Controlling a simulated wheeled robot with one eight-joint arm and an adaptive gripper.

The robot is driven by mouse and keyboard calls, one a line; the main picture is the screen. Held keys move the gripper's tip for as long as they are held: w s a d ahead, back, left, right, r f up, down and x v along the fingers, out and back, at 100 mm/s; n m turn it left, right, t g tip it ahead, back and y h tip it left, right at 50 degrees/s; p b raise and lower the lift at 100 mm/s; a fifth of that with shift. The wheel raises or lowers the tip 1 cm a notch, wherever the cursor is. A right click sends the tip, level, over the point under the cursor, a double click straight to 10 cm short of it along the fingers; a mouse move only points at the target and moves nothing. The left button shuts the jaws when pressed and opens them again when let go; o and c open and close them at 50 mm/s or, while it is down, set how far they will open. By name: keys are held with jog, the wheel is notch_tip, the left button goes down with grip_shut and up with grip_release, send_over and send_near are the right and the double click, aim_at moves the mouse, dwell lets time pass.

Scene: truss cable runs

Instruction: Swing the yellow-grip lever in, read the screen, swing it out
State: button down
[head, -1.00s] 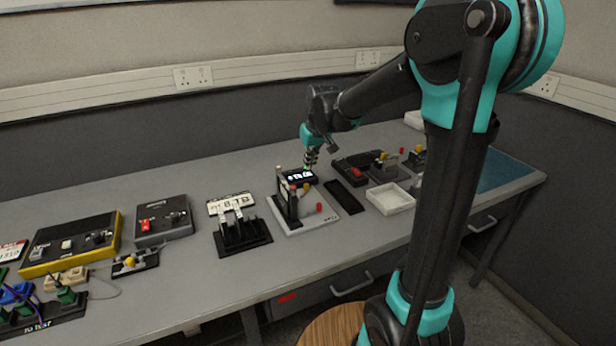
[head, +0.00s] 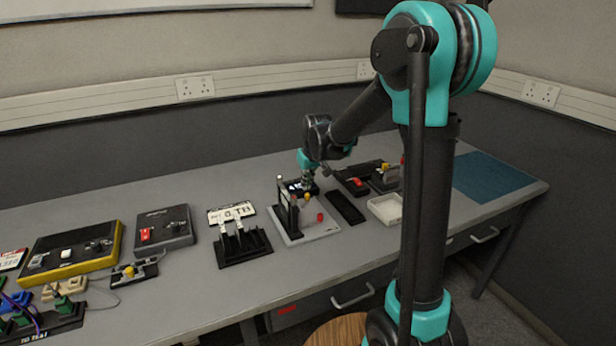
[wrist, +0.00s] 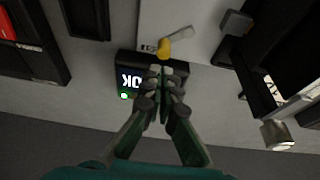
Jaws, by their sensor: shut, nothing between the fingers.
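The yellow-grip lever (head: 308,196) is on the pale fixture plate (head: 322,232). In the wrist view its yellow grip (wrist: 164,48) sits at the end of a pale bar, just beyond my fingertips. My gripper (wrist: 167,73) is shut and empty, over the edge of the black screen unit; I cannot tell whether it touches the grip. The screen (wrist: 131,81) shows bright characters, upside down, that look like "OK", with a green light beside them. My gripper (head: 308,186) partly hides the screen (head: 296,186) in the head view.
Open bench lies in front.

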jog(key=shift+x, duration=1.55)
jog(key=shift+s+d+m, duration=0.1)
jog(key=shift+d+m, duration=0.15)
jog(key=shift+m, duration=0.55)
jog(key=m, duration=0.1)
jog(key=d+m+h, duration=0.1)
jog(key=shift+s+m, duration=0.3)
jog(key=shift+m, duration=0.1)
jog(key=m, duration=0.1)
jog(key=m+h, duration=0.1)
jog(key=shift+s+d+m, duration=0.3)
jog(key=shift+d, duration=0.1)
jog(key=m, duration=0.1)
jog(key=s+m+h, duration=0.1)
jog(key=shift+d+m, duration=0.35)
jog(key=shift+m, duration=0.05)
jog(key=m, duration=0.2)
jog(key=s+m+g+h, duration=0.1)
jog(key=m, duration=0.1)
jog(key=shift+s+d, duration=0.2)
jog(key=shift+d, duration=0.2)
